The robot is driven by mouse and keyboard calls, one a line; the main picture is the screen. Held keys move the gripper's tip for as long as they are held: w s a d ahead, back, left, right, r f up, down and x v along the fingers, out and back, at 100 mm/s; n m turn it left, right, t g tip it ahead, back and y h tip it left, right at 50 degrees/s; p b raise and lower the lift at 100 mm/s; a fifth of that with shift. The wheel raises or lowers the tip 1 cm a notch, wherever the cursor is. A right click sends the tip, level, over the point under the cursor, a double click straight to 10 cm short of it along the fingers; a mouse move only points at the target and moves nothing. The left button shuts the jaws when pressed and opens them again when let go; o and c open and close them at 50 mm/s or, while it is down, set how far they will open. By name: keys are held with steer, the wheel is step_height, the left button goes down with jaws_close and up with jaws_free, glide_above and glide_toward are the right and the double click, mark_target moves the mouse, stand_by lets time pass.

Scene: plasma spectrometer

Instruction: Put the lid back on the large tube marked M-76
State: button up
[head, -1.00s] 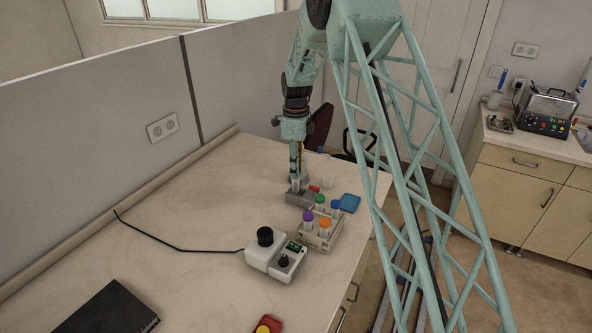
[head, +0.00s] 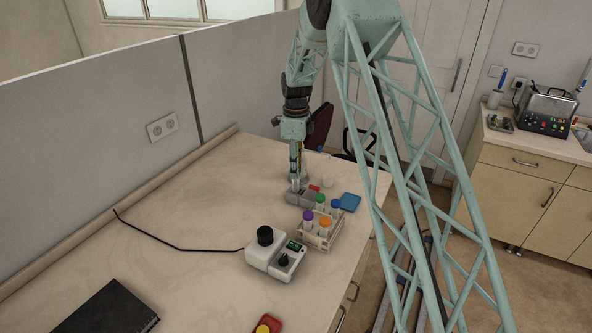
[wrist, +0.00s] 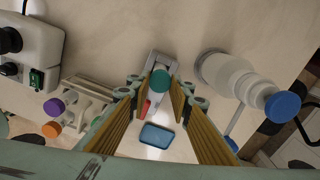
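My gripper (head: 296,190) points straight down over the grey block (head: 303,198) on the bench. In the wrist view its two ribbed fingers (wrist: 160,84) stand on either side of a round dark green cap (wrist: 160,80). I cannot tell whether the fingertips touch the cap or leave a gap, or whether a tube is under it. The grey block (wrist: 163,60) shows beneath. A red piece (head: 314,188) lies against the block and shows beside the left finger (wrist: 145,108). No M-76 marking is readable.
A rack (head: 306,243) holds tubes with purple, orange, green and blue caps. A white device with a black knob (head: 265,255) stands beside it. A blue tray (head: 350,202) lies to the right. A large blue-capped bottle (wrist: 225,72) is at right in the wrist view. The bench's left is mostly clear.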

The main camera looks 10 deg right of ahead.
stand_by(0.3)
steer(key=o, duration=0.6)
steer(key=shift+o, duration=0.2)
steer(key=o, duration=0.5)
steer(key=shift+r, duration=0.25)
steer(key=shift+r+p, duration=1.45)
steer(key=shift+r, duration=1.85)
